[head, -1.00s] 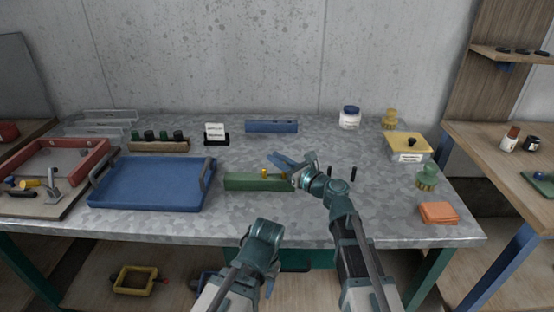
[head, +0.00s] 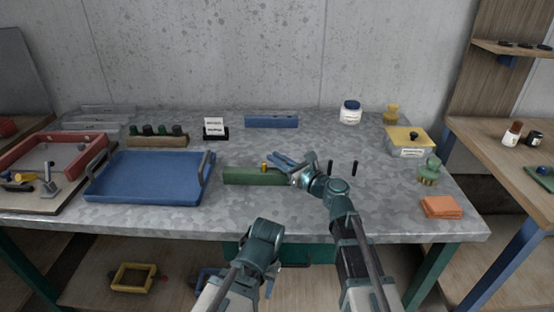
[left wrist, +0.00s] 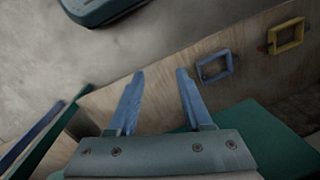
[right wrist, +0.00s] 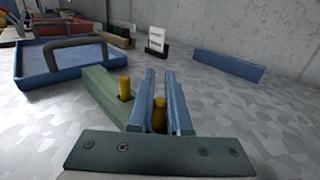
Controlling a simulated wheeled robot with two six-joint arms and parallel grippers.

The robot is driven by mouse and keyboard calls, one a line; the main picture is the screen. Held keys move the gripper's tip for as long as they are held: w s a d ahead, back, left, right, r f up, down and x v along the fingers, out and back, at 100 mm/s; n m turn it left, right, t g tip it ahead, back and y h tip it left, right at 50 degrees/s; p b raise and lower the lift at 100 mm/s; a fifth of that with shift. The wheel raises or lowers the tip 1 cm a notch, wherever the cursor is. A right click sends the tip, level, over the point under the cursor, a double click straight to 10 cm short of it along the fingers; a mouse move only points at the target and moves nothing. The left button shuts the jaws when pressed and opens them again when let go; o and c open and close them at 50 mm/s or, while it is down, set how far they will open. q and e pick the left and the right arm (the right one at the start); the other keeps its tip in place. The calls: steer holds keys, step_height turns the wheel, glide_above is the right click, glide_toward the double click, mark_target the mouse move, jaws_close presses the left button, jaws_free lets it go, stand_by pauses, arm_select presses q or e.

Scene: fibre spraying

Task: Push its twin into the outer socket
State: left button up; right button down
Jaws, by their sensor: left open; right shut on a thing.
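A long green block (head: 245,176) lies on the grey table; it also shows in the right wrist view (right wrist: 103,92). One yellow peg (right wrist: 125,88) stands upright in it and shows in the head view (head: 264,167). My right gripper (head: 284,160) is shut on a second yellow peg (right wrist: 160,116), just right of the first. The fingers hide the block's right end, so I cannot tell how deep this peg sits or see its socket. My left gripper (left wrist: 160,88) is open and empty, low in front of the table.
A blue tray (head: 150,203) stands left of the block. Two thin black posts (head: 354,168) stand right of my right gripper. A blue bar (head: 271,122) lies behind. A yellow-lidded box (head: 406,138) and orange cloths (head: 441,206) are at the right.

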steer(key=c, duration=0.8)
jaws_free()
steer(key=v, duration=1.3)
steer(key=shift+s+d, duration=0.25)
steer(key=shift+s, duration=0.05)
